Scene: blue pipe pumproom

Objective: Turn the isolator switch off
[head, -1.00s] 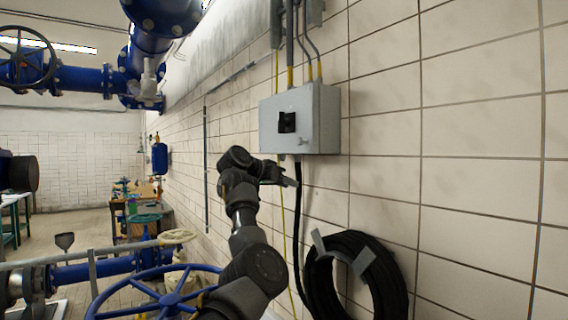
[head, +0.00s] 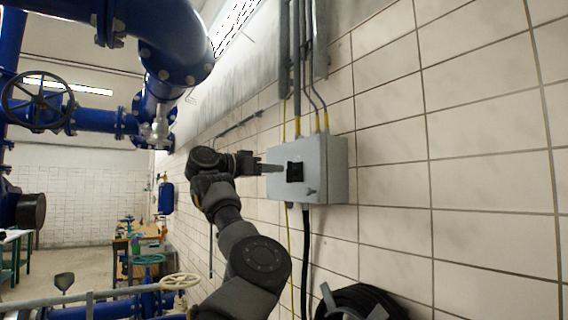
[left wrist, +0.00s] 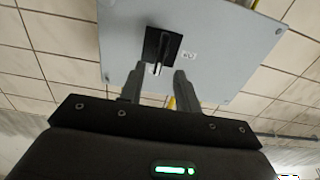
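My left gripper (head: 277,168) is in front of the box, just left of the handle in the head view. Whether a fingertip touches the handle I cannot tell. My right gripper is in neither view.
Grey conduits (head: 297,70) run up the wall from the box. A black cable hangs below it to a coiled black hose (head: 360,303). The wall right of the box is clear.

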